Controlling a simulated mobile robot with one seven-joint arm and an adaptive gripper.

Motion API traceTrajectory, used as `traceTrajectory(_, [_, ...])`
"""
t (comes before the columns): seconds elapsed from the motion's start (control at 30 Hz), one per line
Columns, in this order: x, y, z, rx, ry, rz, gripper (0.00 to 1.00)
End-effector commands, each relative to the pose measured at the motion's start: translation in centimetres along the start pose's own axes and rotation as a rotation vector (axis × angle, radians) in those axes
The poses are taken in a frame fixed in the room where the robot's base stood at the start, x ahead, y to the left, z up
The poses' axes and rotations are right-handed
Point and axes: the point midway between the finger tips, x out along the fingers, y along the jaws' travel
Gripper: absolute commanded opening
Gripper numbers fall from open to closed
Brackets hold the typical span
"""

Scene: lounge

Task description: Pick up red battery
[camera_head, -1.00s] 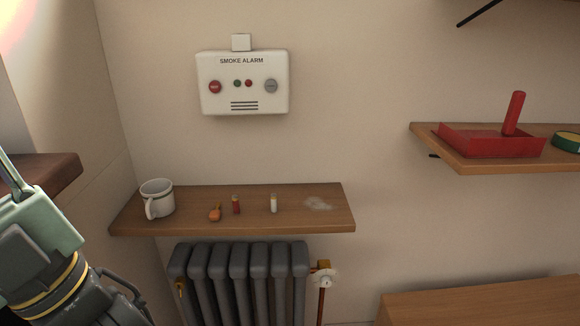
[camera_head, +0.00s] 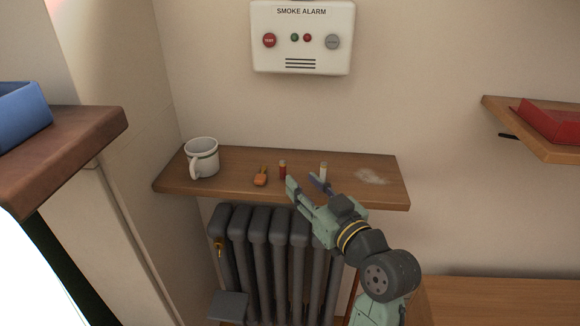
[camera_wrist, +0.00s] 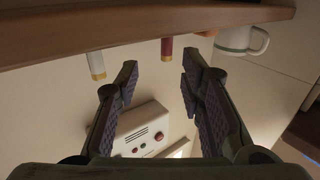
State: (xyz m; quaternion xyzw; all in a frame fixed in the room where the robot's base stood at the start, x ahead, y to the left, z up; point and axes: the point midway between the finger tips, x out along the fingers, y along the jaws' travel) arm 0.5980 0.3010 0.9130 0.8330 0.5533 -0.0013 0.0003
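The red battery (camera_head: 283,168) stands upright on the wooden wall shelf (camera_head: 232,190), between an orange item and a white battery (camera_head: 323,170). In the wrist view, which looks upside down, the red battery (camera_wrist: 166,48) lies just beyond and between my fingertips, apart from them. My gripper (camera_head: 303,182) is open and empty at the shelf's front edge, pointing towards the batteries. Its two spread fingers (camera_wrist: 159,72) also show in the wrist view. The white battery (camera_wrist: 97,66) is outside the fingers, to the left there.
A white mug (camera_head: 203,157) and the small orange item (camera_head: 261,177) stand left of the red battery. A pale smudge (camera_head: 370,176) marks the shelf's right part. A grey radiator (camera_head: 265,245) is below, and a smoke alarm (camera_head: 302,38) hangs above.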

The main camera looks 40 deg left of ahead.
Motion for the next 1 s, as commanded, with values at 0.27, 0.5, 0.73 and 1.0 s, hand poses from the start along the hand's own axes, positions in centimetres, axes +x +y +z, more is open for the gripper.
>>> traceTrajectory(0.27, [3.3, -0.1, -0.2, 0.0, 0.001, -0.001, 0.35])
traceTrajectory(0.5, [6.3, -1.0, -1.2, 0.001, 0.0, -0.003, 0.35])
traceTrajectory(0.73, [8.4, -0.9, -0.8, -0.001, 0.002, 0.0, 0.35])
traceTrajectory(1.0, [8.5, -0.8, -0.7, -0.001, 0.002, 0.001, 0.32])
